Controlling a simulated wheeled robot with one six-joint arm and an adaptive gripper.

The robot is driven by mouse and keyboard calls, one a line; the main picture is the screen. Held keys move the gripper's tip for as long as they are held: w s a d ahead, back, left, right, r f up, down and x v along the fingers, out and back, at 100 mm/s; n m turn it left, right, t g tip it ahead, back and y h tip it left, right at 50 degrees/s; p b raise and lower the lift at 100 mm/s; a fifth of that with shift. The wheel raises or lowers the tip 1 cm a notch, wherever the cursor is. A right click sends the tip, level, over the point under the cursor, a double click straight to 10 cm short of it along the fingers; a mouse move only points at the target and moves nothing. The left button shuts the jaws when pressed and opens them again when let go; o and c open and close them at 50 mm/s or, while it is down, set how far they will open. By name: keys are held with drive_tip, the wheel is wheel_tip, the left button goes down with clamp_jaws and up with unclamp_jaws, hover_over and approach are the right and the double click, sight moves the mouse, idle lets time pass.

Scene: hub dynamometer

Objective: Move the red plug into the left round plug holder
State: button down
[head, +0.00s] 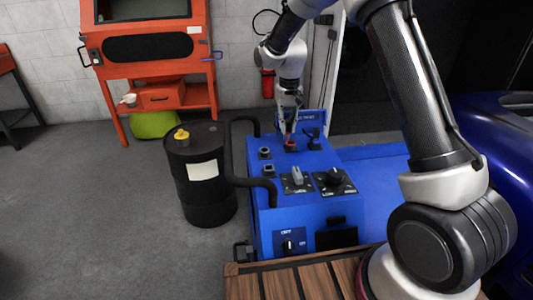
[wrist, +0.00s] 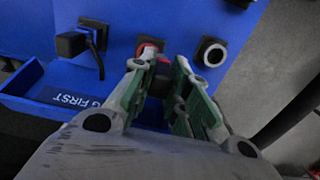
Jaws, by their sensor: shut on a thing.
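The red plug (head: 290,139) is at the middle socket on top of the blue console (head: 285,222), below my gripper (head: 289,128). In the wrist view, my gripper (wrist: 163,75) has its two fingers around the plug, and red (wrist: 163,61) shows between and beyond the tips. The fingers hide most of the plug, so I cannot tell how deep it sits. An empty round plug holder (head: 265,153) with a pale ring is to the left in the head view. The wrist view shows a round holder (wrist: 212,52) to the right of the fingers.
A black plug (head: 313,134) with a cable stands right of the red plug. Behind it is a blue tray (wrist: 40,90) with lettering. A square socket (head: 269,170), a grey lever (head: 297,176) and a black knob (head: 334,176) lie nearer. A black drum (head: 205,195) stands left.

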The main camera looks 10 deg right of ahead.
drive_tip(key=s+a, duration=0.2)
drive_tip(key=a, duration=0.6)
drive_tip(key=shift+s+a, duration=0.2)
drive_tip(key=shift+s, duration=0.05)
idle(0.4)
drive_tip(key=shift+f, duration=0.1)
drive_tip(key=shift+f, duration=0.35)
drive_tip(key=shift+f, duration=0.15)
idle(0.6)
drive_tip(key=shift+f, duration=1.35)
drive_tip(key=c, duration=1.3)
unclamp_jaws()
